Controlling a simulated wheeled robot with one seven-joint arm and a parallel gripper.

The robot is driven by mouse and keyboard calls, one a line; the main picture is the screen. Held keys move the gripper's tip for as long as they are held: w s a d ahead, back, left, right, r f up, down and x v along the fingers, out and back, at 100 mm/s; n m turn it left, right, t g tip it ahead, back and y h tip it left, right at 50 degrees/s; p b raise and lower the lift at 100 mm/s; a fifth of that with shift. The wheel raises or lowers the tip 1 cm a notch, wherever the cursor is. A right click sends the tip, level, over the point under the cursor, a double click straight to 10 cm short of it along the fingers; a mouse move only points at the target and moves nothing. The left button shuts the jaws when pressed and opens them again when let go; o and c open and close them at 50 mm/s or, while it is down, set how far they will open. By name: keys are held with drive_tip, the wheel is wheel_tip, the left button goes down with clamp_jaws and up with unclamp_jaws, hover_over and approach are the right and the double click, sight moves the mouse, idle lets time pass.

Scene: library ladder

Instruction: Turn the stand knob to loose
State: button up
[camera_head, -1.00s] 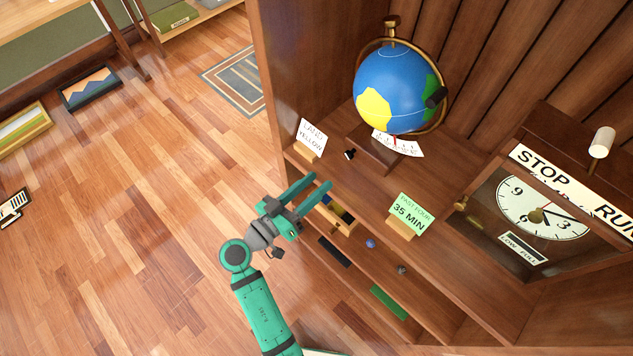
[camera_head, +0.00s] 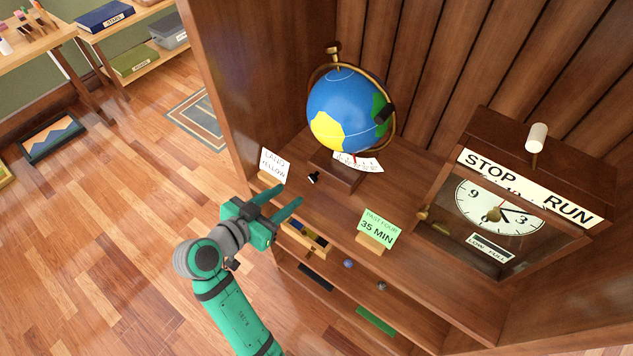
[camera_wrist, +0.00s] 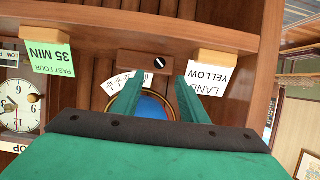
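The stand knob (camera_head: 313,178) is a small black knob with a white mark on the front of the globe's wooden stand (camera_head: 335,172). In the wrist view the knob (camera_wrist: 160,60) is round, with a slanted white line across it. My gripper (camera_head: 291,193) is open and empty, in front of the shelf and short of the knob. In the wrist view its green fingers (camera_wrist: 159,80) are apart, with the knob beyond and between their tips. No loose label is readable by the knob. The globe (camera_head: 347,110) stands above, with a white scale card (camera_head: 358,163) at its base.
A "LAND YELLOW" card (camera_head: 273,164) stands left of the knob, and a green "35 MIN" card (camera_head: 378,228) stands right. A small open drawer (camera_head: 305,237) sits below the gripper. A clock case (camera_head: 500,215) is at the right.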

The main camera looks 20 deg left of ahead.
sight(311, 179)
drive_tip(key=x, duration=1)
